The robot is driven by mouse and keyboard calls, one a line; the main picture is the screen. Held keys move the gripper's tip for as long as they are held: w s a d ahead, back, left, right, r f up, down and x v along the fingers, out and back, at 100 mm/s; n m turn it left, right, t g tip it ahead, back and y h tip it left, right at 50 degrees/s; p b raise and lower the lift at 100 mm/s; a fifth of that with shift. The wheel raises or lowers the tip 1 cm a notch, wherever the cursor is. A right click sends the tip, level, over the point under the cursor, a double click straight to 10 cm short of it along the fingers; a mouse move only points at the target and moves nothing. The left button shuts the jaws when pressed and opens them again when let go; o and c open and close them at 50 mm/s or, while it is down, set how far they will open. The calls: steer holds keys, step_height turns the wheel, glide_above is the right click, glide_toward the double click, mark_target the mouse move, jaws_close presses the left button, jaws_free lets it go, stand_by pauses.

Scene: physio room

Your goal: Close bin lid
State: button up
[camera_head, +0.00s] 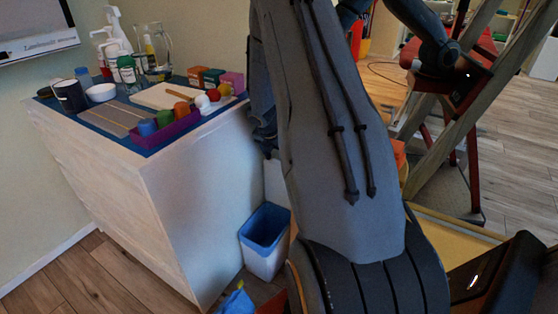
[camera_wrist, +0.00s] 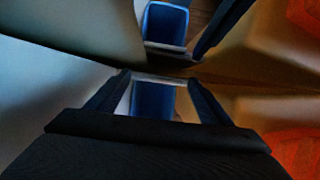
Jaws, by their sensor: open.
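A small white bin (camera_head: 262,262) stands on the floor beside the cabinet in the head view. Its top is open and its inside is blue. A pale upright panel (camera_head: 277,185) shows behind it, partly hidden by my arm; I cannot tell whether it is the lid. In the wrist view a blue, pale-rimmed opening (camera_wrist: 166,22) shows at the top. A second blue patch (camera_wrist: 153,101) with a pale edge shows between my fingers; its identity is unclear. My gripper (camera_wrist: 158,82) is open, with dark fingers apart and nothing clearly held. It is not clearly visible in the head view.
A white cabinet (camera_head: 185,205) stands left of the bin, with bottles, cups and a purple tray (camera_head: 172,128) on top. A blue object (camera_head: 238,303) lies in front of the bin. Wooden beams (camera_head: 440,150) stand at right. Some wooden floor (camera_head: 60,290) is clear at lower left.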

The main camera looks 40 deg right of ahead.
steer(key=shift+f, duration=0.1)
steer(key=c, duration=1.5)
steer(key=shift+a+f+b, duration=0.1)
steer(key=shift+b, duration=0.25)
